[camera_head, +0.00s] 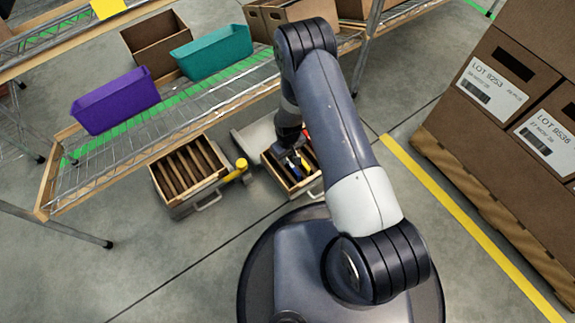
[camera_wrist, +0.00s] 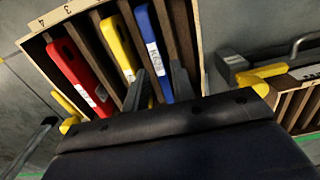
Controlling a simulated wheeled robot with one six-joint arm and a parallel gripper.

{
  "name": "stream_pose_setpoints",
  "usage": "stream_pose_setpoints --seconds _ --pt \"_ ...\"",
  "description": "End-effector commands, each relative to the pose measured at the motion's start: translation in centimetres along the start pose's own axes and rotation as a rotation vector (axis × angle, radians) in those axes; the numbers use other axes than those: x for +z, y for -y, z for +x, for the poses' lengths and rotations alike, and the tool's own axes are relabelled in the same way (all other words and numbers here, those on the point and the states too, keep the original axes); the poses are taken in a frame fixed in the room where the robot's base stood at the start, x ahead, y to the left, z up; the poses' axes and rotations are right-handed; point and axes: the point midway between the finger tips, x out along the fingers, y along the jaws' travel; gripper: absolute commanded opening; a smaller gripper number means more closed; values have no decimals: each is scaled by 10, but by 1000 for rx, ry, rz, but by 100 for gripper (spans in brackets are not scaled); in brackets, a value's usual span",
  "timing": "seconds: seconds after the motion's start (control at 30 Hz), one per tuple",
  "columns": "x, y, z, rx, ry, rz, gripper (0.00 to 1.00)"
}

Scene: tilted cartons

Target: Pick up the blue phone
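The blue phone (camera_wrist: 153,50) stands on edge in a slot of the tilted wooden carton (camera_wrist: 203,45), with a white label on its side. In the wrist view, one finger of my gripper (camera_wrist: 160,86) is on its left, near the yellow phone, and the other is close on its right. The fingers are apart and look open around the phone's near end; a gap shows on the left, and contact on the right is unclear. In the head view, my gripper (camera_head: 291,152) is down at the carton and partly hides the phones.
A yellow phone (camera_wrist: 117,45) and a red phone (camera_wrist: 80,75) stand in slots to the left, split by thin dividers. A second slotted carton (camera_head: 187,168) with a yellow knob is beside this one. A wire shelf with purple (camera_head: 115,100) and teal (camera_head: 212,52) bins stands behind.

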Motion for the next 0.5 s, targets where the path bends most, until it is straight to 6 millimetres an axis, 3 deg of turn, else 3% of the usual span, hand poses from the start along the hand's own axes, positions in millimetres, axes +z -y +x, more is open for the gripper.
stream_pose_setpoints --seconds 0.3,0.5 --pt "-6 -3 44 0 1 0 25" --pt "-6 -3 48 0 0 0 25"
